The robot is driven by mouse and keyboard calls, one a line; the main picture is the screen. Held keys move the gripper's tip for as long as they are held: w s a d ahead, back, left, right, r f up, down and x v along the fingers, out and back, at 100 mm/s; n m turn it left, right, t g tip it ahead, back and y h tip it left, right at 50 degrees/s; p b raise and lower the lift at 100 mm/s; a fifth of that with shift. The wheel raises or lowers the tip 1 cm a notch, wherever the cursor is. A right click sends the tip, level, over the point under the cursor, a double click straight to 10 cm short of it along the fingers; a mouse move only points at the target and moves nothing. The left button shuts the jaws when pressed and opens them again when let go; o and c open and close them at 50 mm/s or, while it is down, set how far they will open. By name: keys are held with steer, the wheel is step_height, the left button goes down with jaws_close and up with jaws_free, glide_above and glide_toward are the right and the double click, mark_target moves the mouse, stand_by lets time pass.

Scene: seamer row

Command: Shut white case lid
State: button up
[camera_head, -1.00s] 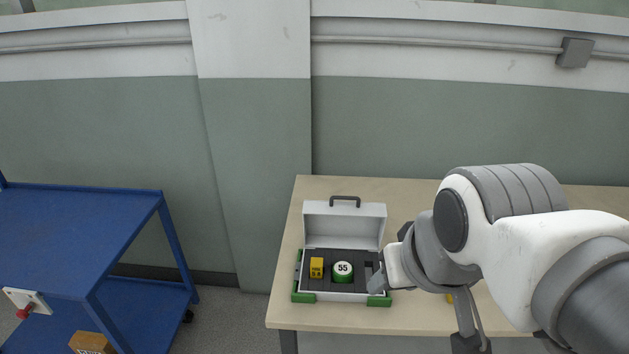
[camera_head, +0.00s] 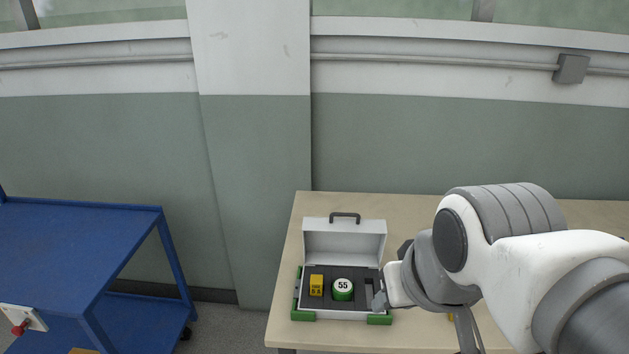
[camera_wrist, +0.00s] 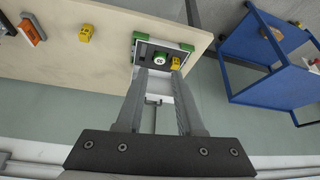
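The white case (camera_head: 345,315) stands on the table with green corner pieces and its lid (camera_head: 345,243) open, upright at the back with a grey handle on top. A yellow block (camera_head: 316,285) and a green-and-white puck marked 55 (camera_head: 343,288) sit in its dark foam insert. My gripper (camera_head: 380,300) is over the case's right end in the head view, partly hidden by my wrist. In the wrist view my gripper (camera_wrist: 158,65) has its two fingers apart with nothing between the tips, and the case (camera_wrist: 164,38) lies beyond them. I cannot tell whether it touches the case.
The wooden table (camera_head: 400,205) is clear behind the case. A yellow block (camera_wrist: 86,32) and an orange-and-grey item (camera_wrist: 33,30) lie elsewhere on it. A blue cart (camera_head: 75,235) stands to the left, across a floor gap. The wall (camera_head: 450,140) is behind.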

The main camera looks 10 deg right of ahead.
steer(key=shift+g, duration=0.3)
steer(key=w+r, duration=0.1)
steer(key=w, duration=0.1)
steer(key=w+r+p, duration=0.1)
steer(key=w+r, duration=0.2)
steer(key=w, duration=0.2)
steer(key=shift+d+r, duration=0.1)
steer(key=shift+r, duration=0.1)
jaws_close()
steer(key=m+g+p, duration=0.2)
steer(key=p, duration=0.2)
glide_above(343, 220)
step_height(343, 220, down, 4)
steer(key=shift+h, duration=0.3)
steer(key=x, duration=0.3)
steer(key=s+x, duration=0.1)
steer(key=x, duration=0.5)
steer(key=shift+s+f+p, duration=0.2)
steer(key=shift+p, duration=0.15)
steer(key=shift+s, duration=0.45)
